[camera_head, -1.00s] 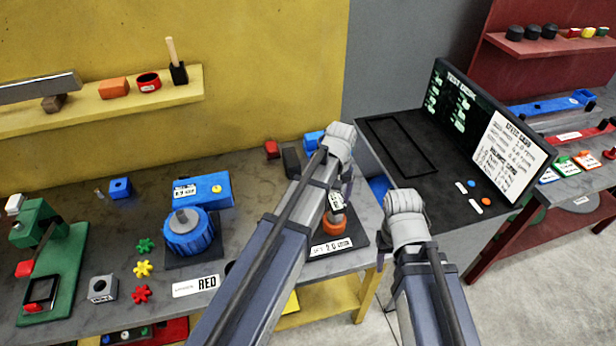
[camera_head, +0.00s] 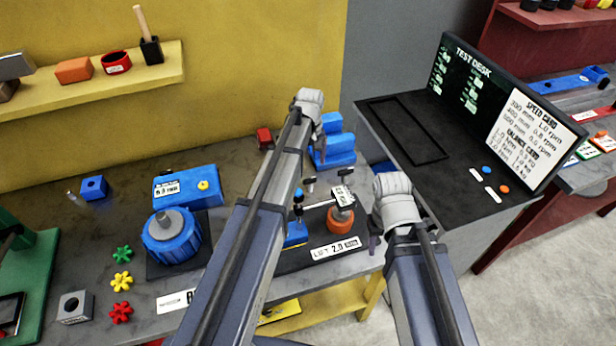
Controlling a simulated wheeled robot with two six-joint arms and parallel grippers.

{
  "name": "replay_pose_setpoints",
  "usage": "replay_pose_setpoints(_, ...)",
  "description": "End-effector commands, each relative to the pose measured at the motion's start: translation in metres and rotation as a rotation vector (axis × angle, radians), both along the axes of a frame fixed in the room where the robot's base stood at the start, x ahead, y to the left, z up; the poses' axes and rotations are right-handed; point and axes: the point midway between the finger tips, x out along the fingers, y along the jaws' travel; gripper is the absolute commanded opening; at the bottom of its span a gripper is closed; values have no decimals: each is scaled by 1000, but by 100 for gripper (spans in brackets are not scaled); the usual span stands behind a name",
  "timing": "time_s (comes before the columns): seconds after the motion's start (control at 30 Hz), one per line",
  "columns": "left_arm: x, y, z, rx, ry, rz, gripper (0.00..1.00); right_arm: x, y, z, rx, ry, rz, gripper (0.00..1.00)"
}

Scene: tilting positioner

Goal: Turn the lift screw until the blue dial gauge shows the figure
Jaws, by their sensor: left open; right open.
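The tilting positioner sits on a dark plate (camera_head: 318,258) on the grey bench, with a front label reading LIFT 2.0 mm (camera_head: 335,248). On it are an orange round part (camera_head: 341,219), a small white tag (camera_head: 343,196) with unreadable print, and a blue part (camera_head: 297,232) partly hidden by my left arm. I cannot tell which part is the lift screw or the blue dial gauge. My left gripper (camera_head: 318,140), open, hangs below its wrist behind the positioner, mostly hidden. My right gripper (camera_head: 374,236), open, is mostly hidden beside the plate's right edge, apart from the orange part.
Blue blocks (camera_head: 335,152) and a red block (camera_head: 264,138) stand at the back. A blue drum (camera_head: 172,238), a blue box (camera_head: 187,186) and star knobs (camera_head: 121,281) lie left. The black test desk (camera_head: 410,125) rises to the right.

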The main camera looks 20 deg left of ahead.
Motion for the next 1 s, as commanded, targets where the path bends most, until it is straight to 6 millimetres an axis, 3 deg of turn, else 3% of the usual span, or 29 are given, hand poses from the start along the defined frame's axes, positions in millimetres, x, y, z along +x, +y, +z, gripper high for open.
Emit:
replay_pose_setpoints(0.37,0,0,-13,0,0,-1,90,0,0,-13,0,0,0,50)
replay_pose_setpoints(0.8,0,0,-66,0,0,-1,90,0,0,-66,0,0,-2,50)
replay_pose_setpoints(1.0,0,0,-78,0,0,-1,90,0,0,-78,0,0,-2,50)
